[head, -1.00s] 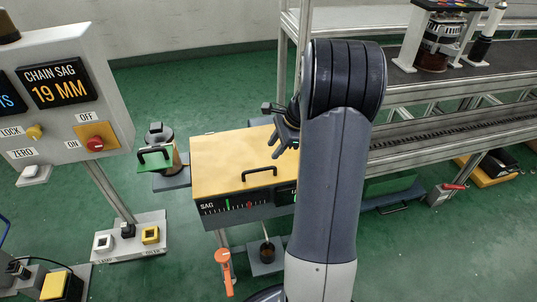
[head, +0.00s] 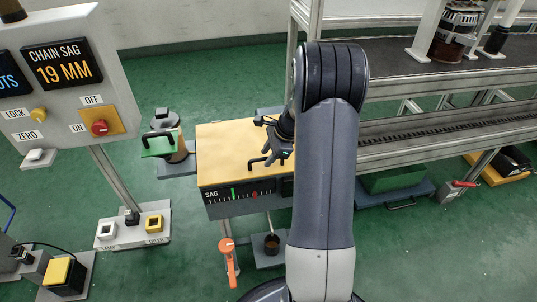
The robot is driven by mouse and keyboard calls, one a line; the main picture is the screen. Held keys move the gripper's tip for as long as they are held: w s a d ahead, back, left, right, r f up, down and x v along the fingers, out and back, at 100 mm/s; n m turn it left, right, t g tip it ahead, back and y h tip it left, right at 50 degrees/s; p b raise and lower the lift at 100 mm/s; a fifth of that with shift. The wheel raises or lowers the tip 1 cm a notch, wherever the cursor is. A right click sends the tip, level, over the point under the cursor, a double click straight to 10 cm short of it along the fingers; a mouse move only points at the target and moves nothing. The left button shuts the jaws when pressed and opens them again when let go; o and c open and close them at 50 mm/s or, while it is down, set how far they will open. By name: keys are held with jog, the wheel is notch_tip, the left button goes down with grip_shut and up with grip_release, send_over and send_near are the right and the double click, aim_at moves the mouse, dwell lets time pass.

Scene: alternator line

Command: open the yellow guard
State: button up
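The yellow guard (head: 228,146) is a flat, box-like cover, lying closed on top of the sag gauge box (head: 225,207). A black bar handle (head: 254,165) stands near its front edge. My gripper (head: 268,139) is dark, with its fingers spread apart and nothing seen between them. It is over the right part of the guard, just behind and above the handle in the picture. My arm hides the guard's right end, and the gripper overlaps the handle's right part. I cannot tell whether they touch.
A panel reading 19 MM (head: 62,65) with a red knob (head: 99,127) stands at left. An orange lever (head: 228,257) hangs in front. The conveyor (head: 440,128) runs at right.

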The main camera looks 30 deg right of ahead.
grip_shut()
dwell(0.3)
jog(key=shift+r, duration=0.1)
